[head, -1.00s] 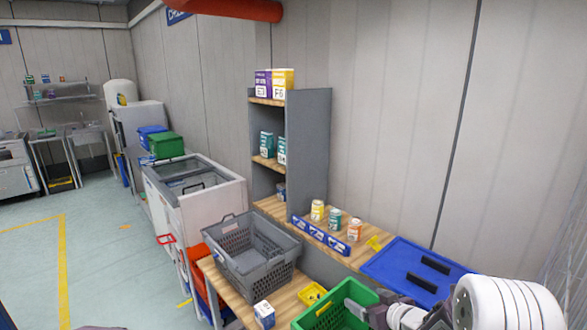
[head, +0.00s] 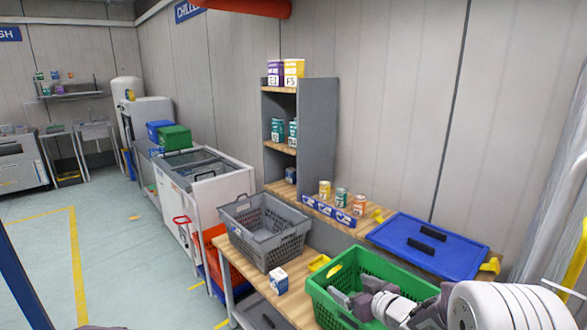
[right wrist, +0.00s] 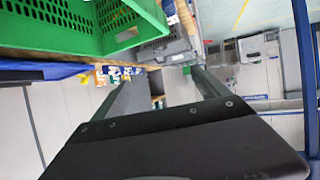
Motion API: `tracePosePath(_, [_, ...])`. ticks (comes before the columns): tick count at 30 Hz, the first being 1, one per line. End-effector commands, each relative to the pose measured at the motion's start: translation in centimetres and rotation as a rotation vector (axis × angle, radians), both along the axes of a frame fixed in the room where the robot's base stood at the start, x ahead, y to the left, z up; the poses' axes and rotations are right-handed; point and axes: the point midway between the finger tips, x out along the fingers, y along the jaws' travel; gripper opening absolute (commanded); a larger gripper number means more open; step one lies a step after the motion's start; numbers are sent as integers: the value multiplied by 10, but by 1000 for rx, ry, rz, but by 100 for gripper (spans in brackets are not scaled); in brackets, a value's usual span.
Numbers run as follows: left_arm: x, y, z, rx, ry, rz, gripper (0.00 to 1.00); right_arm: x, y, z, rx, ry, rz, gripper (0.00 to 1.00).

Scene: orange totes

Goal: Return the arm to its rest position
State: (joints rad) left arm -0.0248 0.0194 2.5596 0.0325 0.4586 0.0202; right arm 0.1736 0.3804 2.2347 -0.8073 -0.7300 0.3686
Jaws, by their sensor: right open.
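My right arm comes in from the lower right of the head view. Its gripper (head: 350,300) is over the green crate (head: 325,300), and part of the crate is hidden behind it and the arm. In the right wrist view the two dark fingers of the gripper (right wrist: 170,72) are spread apart with nothing between them. The green crate (right wrist: 75,35) shows at the upper left of that view, beside the fingers. My left gripper is not in view.
A grey basket (head: 262,246) and a small white-blue box (head: 279,281) stand on the wooden bench. A blue lid (head: 440,255) lies behind the green crate. Several jars stand behind a blue label rail (head: 325,212). A grey shelf (head: 318,125) rises at the back. Open floor is at left.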

Motion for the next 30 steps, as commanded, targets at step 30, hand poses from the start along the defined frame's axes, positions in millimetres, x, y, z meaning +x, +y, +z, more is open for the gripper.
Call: tracePosePath(30, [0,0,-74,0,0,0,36,-268,-23,-177,-147,1044,-391,85])
